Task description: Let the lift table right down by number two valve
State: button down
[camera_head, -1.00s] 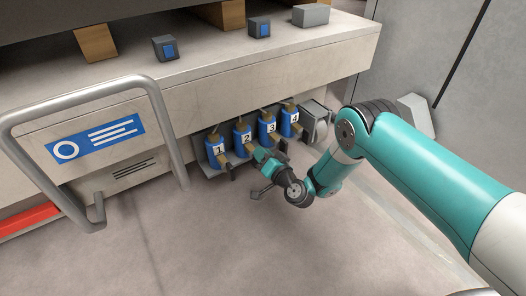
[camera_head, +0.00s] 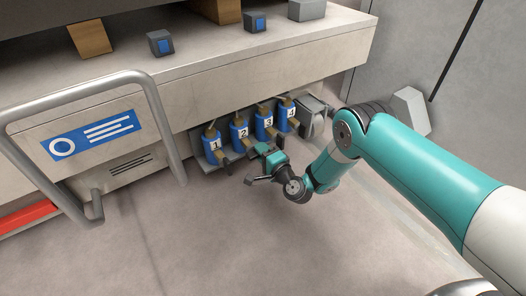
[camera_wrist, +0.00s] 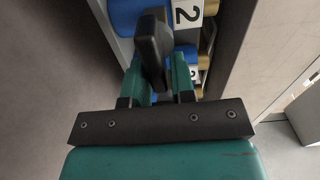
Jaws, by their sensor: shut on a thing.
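The number two valve (camera_head: 239,133) is a blue body with a white "2" label and brass fittings, second from the left in a row under the pale ledge. Its label also shows at the top of the wrist view (camera_wrist: 187,12). My gripper (camera_head: 264,151) is at the front of the row, just right of and below this valve. In the wrist view its green fingers (camera_wrist: 160,75) are shut on a black lever (camera_wrist: 154,45) in front of the "2" valve. The lever's far end is hidden. I cannot tell for sure which part is the lift table.
Valve one (camera_head: 213,146) stands left; valves three (camera_head: 264,124) and four (camera_head: 288,115) stand close on the right. A bent grey rail (camera_head: 165,125) juts out at left. Wooden blocks (camera_head: 92,38) sit on the ledge (camera_head: 205,55) above. The floor (camera_head: 215,240) in front is clear.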

jog(key=shift+w+a+r, duration=0.1)
jog(key=shift+w+a, duration=0.05)
jog(key=shift+w, duration=0.15)
dwell(0.4)
